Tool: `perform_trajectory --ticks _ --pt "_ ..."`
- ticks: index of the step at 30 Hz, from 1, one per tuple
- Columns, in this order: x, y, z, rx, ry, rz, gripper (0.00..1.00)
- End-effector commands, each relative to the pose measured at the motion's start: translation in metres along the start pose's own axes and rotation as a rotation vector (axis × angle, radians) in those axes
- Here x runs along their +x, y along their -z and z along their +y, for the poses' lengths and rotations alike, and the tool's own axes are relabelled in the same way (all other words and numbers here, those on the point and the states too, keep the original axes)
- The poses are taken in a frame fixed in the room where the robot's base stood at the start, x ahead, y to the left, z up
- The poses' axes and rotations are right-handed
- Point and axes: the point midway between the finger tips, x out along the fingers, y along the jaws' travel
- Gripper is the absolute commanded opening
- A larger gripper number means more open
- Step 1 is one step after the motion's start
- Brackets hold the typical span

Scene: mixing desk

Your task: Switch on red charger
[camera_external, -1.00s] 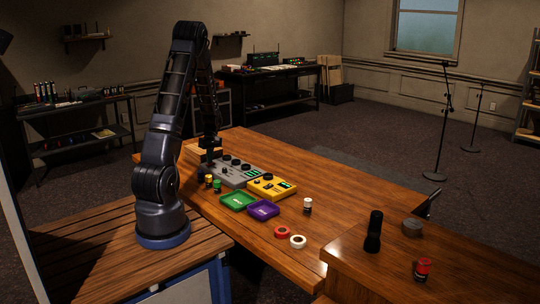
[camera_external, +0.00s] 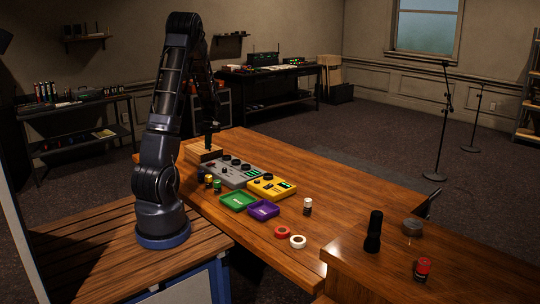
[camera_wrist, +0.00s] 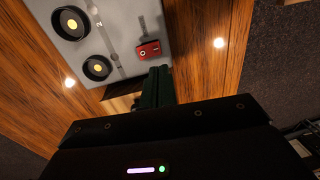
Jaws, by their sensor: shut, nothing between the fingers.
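A small red unit (camera_wrist: 148,50), which looks like the red charger, sits on a grey panel (camera_wrist: 115,14) in the wrist view. The grey panel (camera_external: 231,172) also shows in the external view, but the red unit cannot be made out there. My gripper (camera_wrist: 159,72) is shut and empty, its dark fingers pointing toward the panel, just below the red unit in the wrist view. In the external view my gripper (camera_external: 210,148) is over the desk's far left part, beside the panel's far end.
Two black knobs with yellow centres (camera_wrist: 97,67) and a slider lie left of the red unit. A wooden box (camera_external: 202,152) is close to my gripper.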

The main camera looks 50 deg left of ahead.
Motion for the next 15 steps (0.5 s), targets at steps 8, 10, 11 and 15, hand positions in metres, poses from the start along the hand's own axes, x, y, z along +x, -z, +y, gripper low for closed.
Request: perform_trajectory --ticks 8,10,11,15 --pt "-0.047 0.0 -0.011 0.0 -0.002 0.001 0.0" --pt "-0.054 0.0 -0.013 0.0 -0.002 0.001 0.0" --pt "-0.056 0.0 -0.014 0.0 -0.001 0.001 0.0" --pt "-0.062 0.0 -0.015 0.0 0.0 0.0 0.0"
